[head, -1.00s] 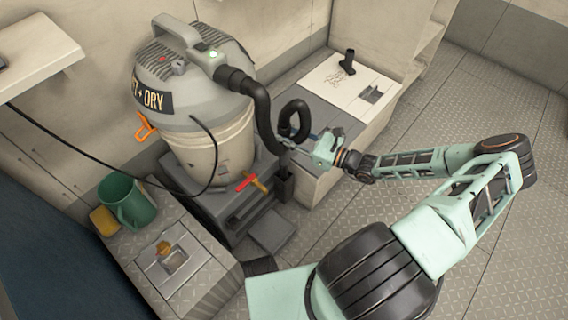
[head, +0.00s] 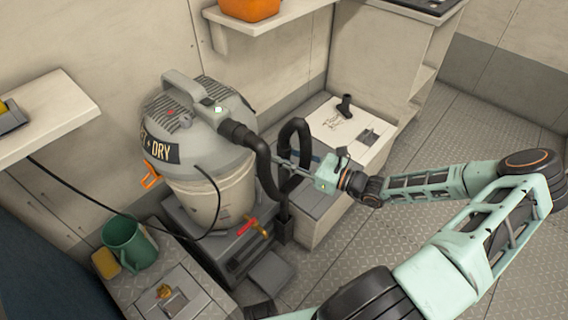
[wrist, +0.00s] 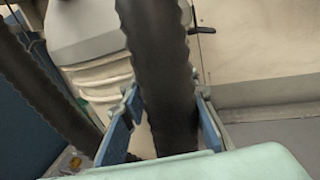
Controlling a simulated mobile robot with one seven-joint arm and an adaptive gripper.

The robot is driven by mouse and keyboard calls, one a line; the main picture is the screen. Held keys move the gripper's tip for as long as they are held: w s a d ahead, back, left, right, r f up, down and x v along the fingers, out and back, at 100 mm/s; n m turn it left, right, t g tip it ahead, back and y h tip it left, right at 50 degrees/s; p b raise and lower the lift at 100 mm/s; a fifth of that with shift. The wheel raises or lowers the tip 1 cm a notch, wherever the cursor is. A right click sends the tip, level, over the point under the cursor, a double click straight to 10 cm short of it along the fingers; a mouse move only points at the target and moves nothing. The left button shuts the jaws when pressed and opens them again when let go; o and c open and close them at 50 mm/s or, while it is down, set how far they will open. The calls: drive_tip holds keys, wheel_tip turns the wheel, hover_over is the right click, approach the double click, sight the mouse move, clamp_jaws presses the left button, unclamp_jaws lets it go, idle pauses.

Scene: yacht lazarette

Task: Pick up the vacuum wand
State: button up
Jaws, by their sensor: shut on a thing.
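The vacuum wand (head: 284,206) is a dark upright piece at the right front of the grey wet/dry vacuum (head: 200,130). A ribbed black hose (head: 262,165) runs from the vacuum, loops up and comes down towards the wand. In the wrist view, the ribbed black tube (wrist: 158,60) passes between my two blue fingers (wrist: 160,130). The exact gripped spot is partly hidden by my palm. I cannot tell whether the wand's lower end is clear of the vacuum's base.
A counter at front left holds a green mug (head: 130,243) and a yellow sponge (head: 106,263). A low bench (head: 312,205) with a black nozzle (head: 345,106) stands behind my gripper. A shelf with an orange container (head: 250,8) is above. The floor at right is open.

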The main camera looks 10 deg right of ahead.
wheel_tip(320, 180, up, 17)
drive_tip(key=p, duration=0.4)
drive_tip(key=shift+f, duration=0.1)
